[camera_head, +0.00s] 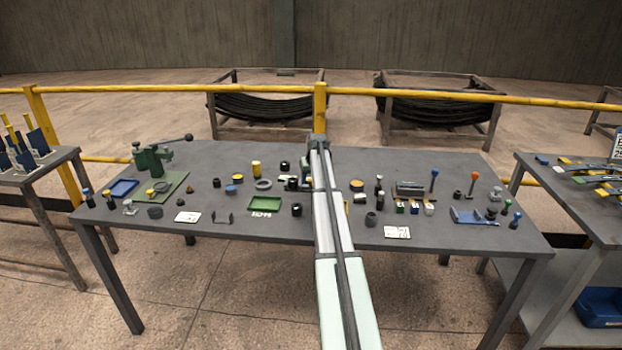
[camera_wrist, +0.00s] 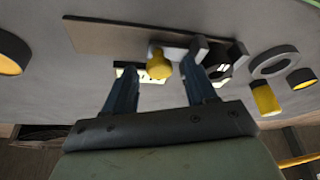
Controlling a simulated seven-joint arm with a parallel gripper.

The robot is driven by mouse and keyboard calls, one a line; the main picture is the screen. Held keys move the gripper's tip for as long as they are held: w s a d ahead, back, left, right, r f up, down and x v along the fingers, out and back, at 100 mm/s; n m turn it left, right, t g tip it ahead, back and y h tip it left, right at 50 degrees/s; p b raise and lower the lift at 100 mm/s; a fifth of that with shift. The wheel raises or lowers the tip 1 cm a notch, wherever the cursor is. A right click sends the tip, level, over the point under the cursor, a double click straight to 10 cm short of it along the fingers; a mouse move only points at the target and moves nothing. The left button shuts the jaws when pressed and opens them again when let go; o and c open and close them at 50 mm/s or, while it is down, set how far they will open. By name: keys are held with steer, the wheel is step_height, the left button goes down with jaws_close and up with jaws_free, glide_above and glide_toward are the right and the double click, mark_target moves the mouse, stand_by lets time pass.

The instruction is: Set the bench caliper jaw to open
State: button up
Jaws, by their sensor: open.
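My gripper (camera_wrist: 157,64) is open in the wrist view, with its two blue fingers apart. A yellow knob (camera_wrist: 158,67) shows between the fingertips, and I cannot tell whether either finger touches it. The knob sits at a light grey bar with upright blocks (camera_wrist: 198,47), which looks like the bench caliper. The right finger overlaps part of it, so the jaw's setting is not clear. A brown flat plate (camera_wrist: 105,37) lies beside the bar. In the head view my arm hides the fingers and most of this spot, near the back middle of the table.
The dark table (camera_head: 260,229) is crowded. A grey ring (camera_wrist: 274,62) and a yellow cylinder (camera_wrist: 266,100) stand near my gripper. A green tray (camera_head: 265,204), a green press (camera_head: 152,160) and orange and blue levers (camera_head: 472,182) stand farther off. A yellow rail (camera_head: 420,96) runs behind.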

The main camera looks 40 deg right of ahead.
jaws_close()
stand_by(0.6)
